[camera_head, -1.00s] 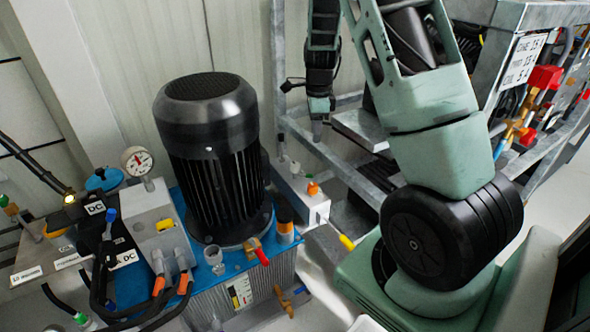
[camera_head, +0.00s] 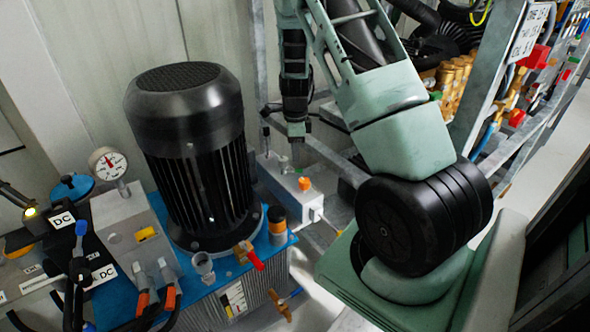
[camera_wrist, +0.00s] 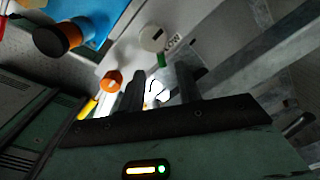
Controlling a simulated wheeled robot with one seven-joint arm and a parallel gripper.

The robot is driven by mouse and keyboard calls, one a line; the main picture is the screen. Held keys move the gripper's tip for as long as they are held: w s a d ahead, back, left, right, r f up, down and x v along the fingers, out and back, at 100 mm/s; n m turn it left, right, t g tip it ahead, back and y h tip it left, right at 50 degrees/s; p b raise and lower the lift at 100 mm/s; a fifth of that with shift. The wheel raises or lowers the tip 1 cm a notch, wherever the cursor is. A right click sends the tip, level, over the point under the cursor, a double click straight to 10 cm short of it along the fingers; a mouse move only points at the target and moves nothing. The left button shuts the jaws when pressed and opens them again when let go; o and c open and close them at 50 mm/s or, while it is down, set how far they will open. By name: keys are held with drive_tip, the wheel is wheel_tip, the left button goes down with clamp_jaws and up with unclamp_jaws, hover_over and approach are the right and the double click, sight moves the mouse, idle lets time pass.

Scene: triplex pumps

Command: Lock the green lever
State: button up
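A small green part (camera_wrist: 161,60), probably the green lever, shows in the wrist view beside a round pale cap on the light box. The green part appears just beyond the gap. In the head view my gripper (camera_head: 297,143) points down above the back end of the light box (camera_head: 286,186), behind the orange knob (camera_head: 304,184).
A large black motor (camera_head: 192,150) stands left of my gripper on a blue-topped tank. A red-handled valve (camera_head: 252,258) is at the tank's front. A grey metal frame (camera_head: 258,60) rises behind my arm. The orange knob also shows in the wrist view (camera_wrist: 112,81).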

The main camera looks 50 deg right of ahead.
sight(294, 171)
wheel_tip(294, 171, down, 6)
drive_tip(key=shift+f+b, duration=0.1)
drive_tip(key=shift+b, duration=0.65)
clamp_jaws()
